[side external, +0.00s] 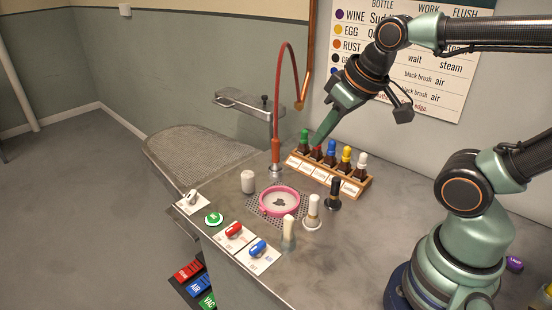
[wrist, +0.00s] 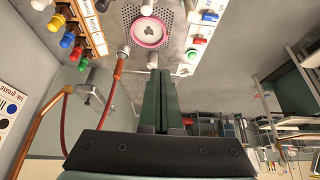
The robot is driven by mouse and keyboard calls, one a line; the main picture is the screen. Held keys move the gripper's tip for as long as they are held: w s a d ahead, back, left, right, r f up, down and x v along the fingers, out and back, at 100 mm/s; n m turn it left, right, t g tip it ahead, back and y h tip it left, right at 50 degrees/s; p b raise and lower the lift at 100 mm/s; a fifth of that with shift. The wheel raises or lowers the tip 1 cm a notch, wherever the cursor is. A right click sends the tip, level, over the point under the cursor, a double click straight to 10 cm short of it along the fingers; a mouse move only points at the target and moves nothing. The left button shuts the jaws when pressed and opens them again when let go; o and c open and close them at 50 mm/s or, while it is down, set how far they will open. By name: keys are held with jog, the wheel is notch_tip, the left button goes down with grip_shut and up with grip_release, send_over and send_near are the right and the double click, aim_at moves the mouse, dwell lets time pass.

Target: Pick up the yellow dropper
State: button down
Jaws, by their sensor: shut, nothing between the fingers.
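The yellow dropper (side external: 346,155) stands upright in the wooden rack (side external: 326,176), between the blue and white droppers. In the wrist view the yellow dropper (wrist: 57,22) is at the upper left. My gripper (side external: 317,142) points down toward the left part of the rack, left of the yellow dropper and apart from it, near the green and red droppers. In the wrist view my gripper (wrist: 159,74) shows its two green fingers side by side, closed, with nothing between them.
The green dropper (side external: 304,141), red dropper (side external: 316,152), blue dropper (side external: 331,152) and white dropper (side external: 362,163) share the rack. A red hose (side external: 279,72) rises just left of it. A pink dish (side external: 280,201) and several brushes stand in front.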

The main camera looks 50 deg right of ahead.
jog(key=c, duration=0.8)
grip_release()
jog(key=shift+c, duration=0.2)
jog(key=m+g, duration=0.6)
jog(key=m, duration=0.9)
send_over(348, 147)
notch_tip(348, 147, down, 6)
jog(key=f, duration=0.6)
jog(key=shift+w+d+f, duration=0.2)
jog(key=shift+d+f, duration=0.05)
jog(key=shift+s+a+f, duration=0.1)
jog(key=shift+f, duration=1.25)
jog(key=shift+s+a+f, duration=0.1)
jog(key=shift+f, duration=1.25)
